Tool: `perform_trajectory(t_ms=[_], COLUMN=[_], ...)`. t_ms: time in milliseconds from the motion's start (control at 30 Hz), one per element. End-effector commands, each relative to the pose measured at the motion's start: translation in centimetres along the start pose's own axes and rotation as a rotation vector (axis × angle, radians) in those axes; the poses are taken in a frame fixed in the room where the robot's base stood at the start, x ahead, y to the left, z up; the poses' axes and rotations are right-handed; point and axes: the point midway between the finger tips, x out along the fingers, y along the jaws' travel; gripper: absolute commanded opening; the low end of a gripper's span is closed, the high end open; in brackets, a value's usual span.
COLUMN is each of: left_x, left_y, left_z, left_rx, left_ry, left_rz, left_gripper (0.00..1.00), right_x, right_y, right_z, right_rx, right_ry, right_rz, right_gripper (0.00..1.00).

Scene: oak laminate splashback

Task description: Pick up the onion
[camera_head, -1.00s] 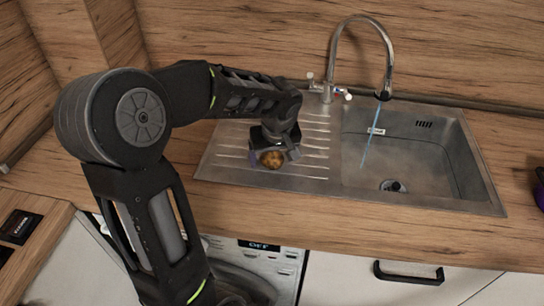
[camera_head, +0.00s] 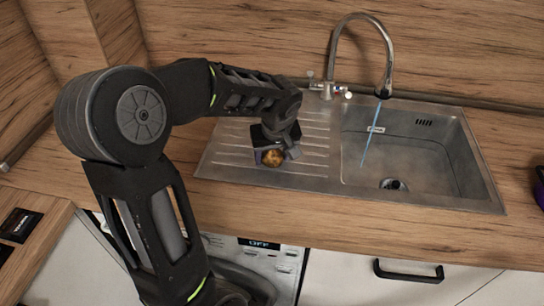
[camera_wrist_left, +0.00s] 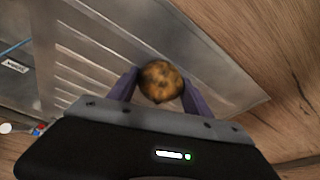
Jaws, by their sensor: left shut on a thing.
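The onion (camera_head: 272,158) is round and mottled yellow-brown. It is at the ribbed drainboard of the steel sink, left of the basin. My left gripper (camera_head: 270,150) is shut on it from above, with the onion showing between the fingers. In the left wrist view the onion (camera_wrist_left: 160,82) sits between the two purple-grey fingertips (camera_wrist_left: 160,92), with the drainboard behind it. I cannot tell whether the onion touches the drainboard. My right gripper does not show.
The sink basin (camera_head: 405,165) is to the right, with a curved tap (camera_head: 335,50) behind it and a thin blue stream falling in. Wooden worktop (camera_head: 350,212) runs along the front. A dark object (camera_head: 539,188) stands at the right edge.

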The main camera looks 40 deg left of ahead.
Motion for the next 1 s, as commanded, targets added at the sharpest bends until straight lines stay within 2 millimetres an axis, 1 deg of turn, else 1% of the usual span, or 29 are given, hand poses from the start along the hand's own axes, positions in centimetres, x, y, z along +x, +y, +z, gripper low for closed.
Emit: perform_trajectory(t_ms=[33, 67, 433, 667, 767, 867, 1000], left_x=[0.0, 0.0, 0.0, 0.0, -0.4, -1.3, -3.5], left_y=[0.0, 0.0, 0.0, 0.0, 0.0, 0.1, 0.1], left_z=[0.0, 0.0, 0.0, 0.0, -0.2, -0.5, -1.2], left_rx=[0.000, 0.000, 0.000, 0.000, -0.001, -0.001, -0.003], left_ry=[0.000, 0.000, 0.000, 0.000, 0.002, 0.004, 0.005], left_rz=[0.000, 0.000, 0.000, 0.000, 0.001, 0.003, 0.004], left_gripper=[0.46, 0.43, 0.13, 0.12, 0.12, 0.12, 0.12], right_x=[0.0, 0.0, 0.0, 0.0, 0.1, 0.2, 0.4], right_y=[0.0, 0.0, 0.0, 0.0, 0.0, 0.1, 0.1], right_z=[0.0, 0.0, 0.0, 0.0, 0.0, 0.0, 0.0], right_rx=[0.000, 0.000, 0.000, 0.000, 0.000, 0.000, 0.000], right_ry=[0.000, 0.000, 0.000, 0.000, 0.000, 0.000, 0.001], right_rz=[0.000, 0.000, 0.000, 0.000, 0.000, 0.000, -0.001], right_gripper=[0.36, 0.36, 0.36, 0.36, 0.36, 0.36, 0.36])
